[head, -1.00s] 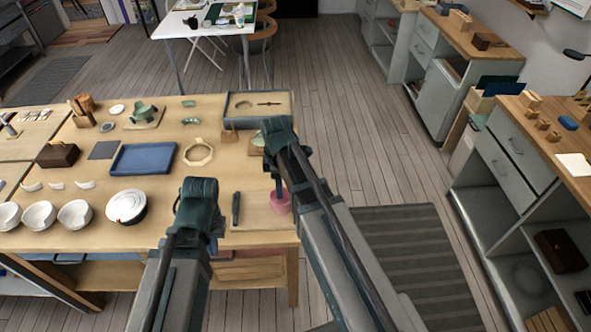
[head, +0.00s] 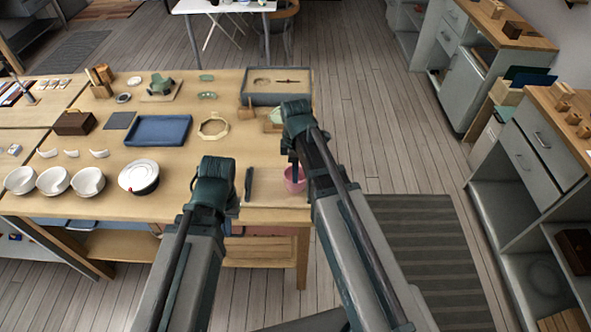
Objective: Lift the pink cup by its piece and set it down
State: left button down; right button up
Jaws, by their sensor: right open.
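The pink cup (head: 295,181) stands near the front right corner of the wooden worktable (head: 205,212), partly hidden behind my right arm. My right gripper (head: 293,168) points down at the cup's left rim; its jaws are open, and their fingertips are mostly hidden. I cannot tell whether they touch the cup. No separate piece of the cup can be made out. My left gripper (head: 232,206) is low over the table's front edge, left of the cup and apart from it.
A dark slim tool (head: 249,184) lies just left of the cup. A grey tray (head: 277,98) is behind.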

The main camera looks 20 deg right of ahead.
jog(key=shift+f+b, duration=2.2)
jog(key=shift+f, duration=0.35)
grip_shut()
